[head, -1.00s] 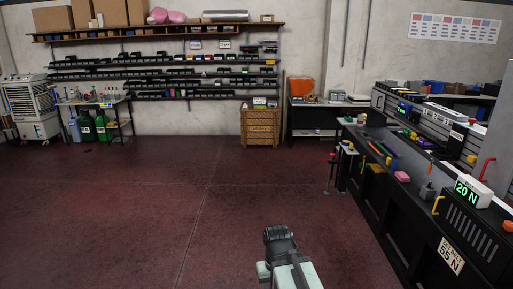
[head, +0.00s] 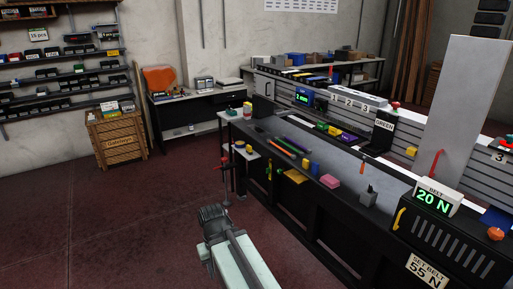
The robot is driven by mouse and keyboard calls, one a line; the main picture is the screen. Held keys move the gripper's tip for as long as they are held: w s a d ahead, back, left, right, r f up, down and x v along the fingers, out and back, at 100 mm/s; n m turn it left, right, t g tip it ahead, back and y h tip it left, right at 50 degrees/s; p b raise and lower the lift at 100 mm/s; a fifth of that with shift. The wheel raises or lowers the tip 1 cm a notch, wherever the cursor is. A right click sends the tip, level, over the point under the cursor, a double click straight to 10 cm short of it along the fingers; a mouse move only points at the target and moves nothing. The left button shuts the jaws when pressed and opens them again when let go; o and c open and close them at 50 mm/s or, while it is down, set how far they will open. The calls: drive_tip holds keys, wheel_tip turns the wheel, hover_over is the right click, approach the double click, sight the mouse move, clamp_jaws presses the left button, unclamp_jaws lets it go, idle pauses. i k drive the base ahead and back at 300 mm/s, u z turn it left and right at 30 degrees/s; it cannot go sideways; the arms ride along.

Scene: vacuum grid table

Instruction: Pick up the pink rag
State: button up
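A small pink block-like item (head: 330,181), which looks like the folded pink rag, lies on the dark workbench top (head: 345,165) near its front edge. It is right of the middle of the head view. My gripper (head: 214,219) shows at the lower middle, over the floor and to the left of the bench. It is well apart from the pink item. Its fingertips cannot be made out, so I cannot tell whether it is open or shut.
A black unit with a "20 N" display (head: 434,203) stands further right. A red clamp-like stand (head: 226,185) is by the bench's left end. Open floor (head: 110,230) lies left.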

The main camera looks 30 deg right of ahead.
sight(329, 181)
drive_tip(key=z, duration=0.25)
drive_tip(key=i, duration=1.9)
drive_tip(key=z, duration=0.15)
